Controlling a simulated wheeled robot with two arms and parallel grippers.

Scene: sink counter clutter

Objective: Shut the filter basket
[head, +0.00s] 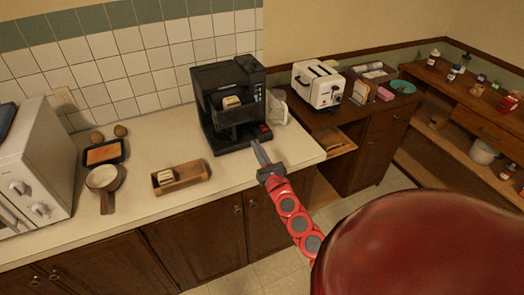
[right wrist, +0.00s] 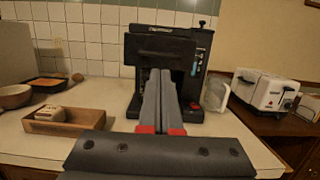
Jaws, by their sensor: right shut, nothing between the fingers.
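The black coffee maker (head: 206,84) stands on the counter against the tiled wall. Its filter basket section (head: 238,112) is in the dark upper front, with a beige thing (head: 231,102) showing there. I cannot tell exactly how far the basket stands out. My right gripper (head: 258,147) is shut and empty, just in front of the coffee maker's base, pointing at it. I cannot tell any contact. My left gripper is not in view.
A clear jug (head: 276,107) stands right of the coffee maker, and a white toaster (head: 318,88) beyond it. A wooden tray (head: 190,179), a pan (head: 103,178) and a white microwave (head: 35,160) are to the left. The counter before the machine is clear.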

